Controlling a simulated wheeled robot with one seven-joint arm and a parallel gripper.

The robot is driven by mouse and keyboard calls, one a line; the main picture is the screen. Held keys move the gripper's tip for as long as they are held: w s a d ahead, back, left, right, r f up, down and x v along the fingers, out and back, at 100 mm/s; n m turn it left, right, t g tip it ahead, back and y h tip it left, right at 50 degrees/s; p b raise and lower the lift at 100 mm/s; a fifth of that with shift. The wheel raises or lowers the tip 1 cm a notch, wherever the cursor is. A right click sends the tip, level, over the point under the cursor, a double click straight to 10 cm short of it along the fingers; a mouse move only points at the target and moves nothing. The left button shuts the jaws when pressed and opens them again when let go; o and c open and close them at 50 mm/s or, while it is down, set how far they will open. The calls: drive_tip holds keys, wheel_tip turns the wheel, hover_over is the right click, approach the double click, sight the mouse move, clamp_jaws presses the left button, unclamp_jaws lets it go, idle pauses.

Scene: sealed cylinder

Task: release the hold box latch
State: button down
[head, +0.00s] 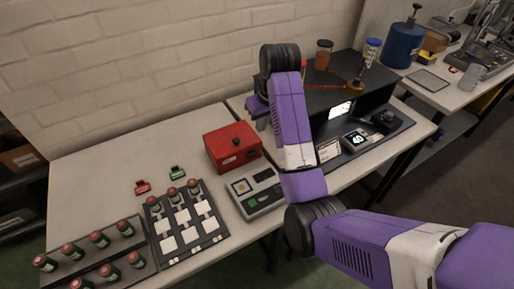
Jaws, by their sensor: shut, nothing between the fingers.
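A red box (222,155) stands on the light table near the wall, with a black knob (237,142) on top. It looks like the hold box, but I cannot make out a separate latch. My gripper (262,123) is partly hidden behind my own purple forearm. It points down, shut and empty, to the upper right of the red box and apart from it.
A grey device with a small screen and buttons (253,190) sits in front of the red box. Left are a panel with white squares (183,228), a rack of red-capped vials (100,260), and red and green tags. A dark bench unit (375,100) stands right.

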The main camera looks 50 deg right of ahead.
drive_tip(key=p, duration=0.2)
hover_over(255, 152)
drive_tip(key=s, duration=0.1)
drive_tip(key=f, duration=1.1)
drive_tip(key=shift+s+a+f, duration=0.2)
drive_tip(key=shift+a+f, duration=0.05)
drive_tip(key=shift+f, duration=1)
drive_tip(key=shift+w+d+f+b, duration=0.1)
drive_tip(key=shift+d+b, duration=0.05)
drive_tip(key=shift+b, duration=0.15)
drive_tip(key=shift+y, duration=0.3)
